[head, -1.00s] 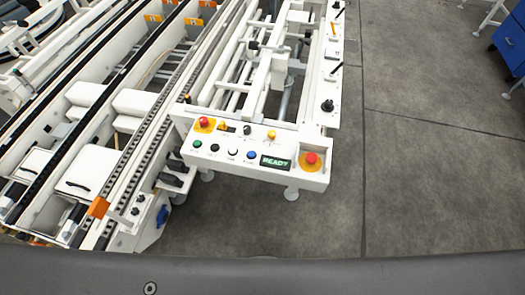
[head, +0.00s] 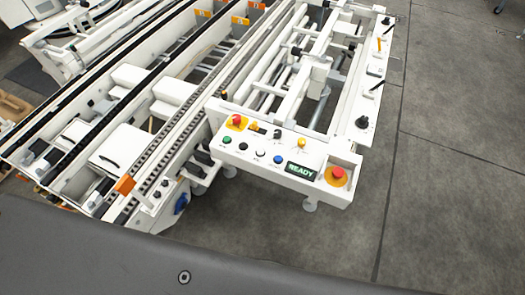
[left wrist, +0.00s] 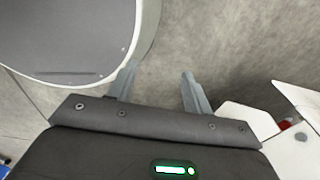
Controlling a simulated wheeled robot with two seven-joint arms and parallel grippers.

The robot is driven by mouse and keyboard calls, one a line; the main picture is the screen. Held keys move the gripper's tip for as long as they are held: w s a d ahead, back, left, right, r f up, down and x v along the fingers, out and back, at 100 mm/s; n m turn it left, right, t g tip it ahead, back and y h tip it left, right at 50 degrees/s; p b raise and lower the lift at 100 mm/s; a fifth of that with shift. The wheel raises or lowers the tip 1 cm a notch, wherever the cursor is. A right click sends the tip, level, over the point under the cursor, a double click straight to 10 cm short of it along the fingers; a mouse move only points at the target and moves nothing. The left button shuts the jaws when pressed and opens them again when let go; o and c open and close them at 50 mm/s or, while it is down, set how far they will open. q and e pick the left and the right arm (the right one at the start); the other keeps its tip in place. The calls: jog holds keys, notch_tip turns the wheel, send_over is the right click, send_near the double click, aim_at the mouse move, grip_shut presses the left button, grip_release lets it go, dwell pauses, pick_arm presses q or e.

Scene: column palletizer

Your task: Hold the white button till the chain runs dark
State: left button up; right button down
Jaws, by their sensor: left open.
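The control panel (head: 245,166) is a white box at the near end of the white machine in the head view. The white button (head: 260,154) sits in its front row, between a black button (head: 243,146) and a blue button (head: 278,159). A green button (head: 227,140) is at the row's left end. A small display (head: 300,170) reads READY. The chain (head: 185,135) is a dark linked strip running up along the conveyor, left of the panel. My left gripper (left wrist: 158,82) shows in the left wrist view, open and empty over floor. Neither gripper shows in the head view.
Red emergency buttons stand at the panel's right end (head: 338,173) and upper left (head: 237,121). An orange end block (head: 124,185) caps the conveyor near the chain. Grey floor (head: 450,200) right of the machine is clear.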

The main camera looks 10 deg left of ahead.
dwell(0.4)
pick_arm(q)
grip_shut()
dwell(1.6)
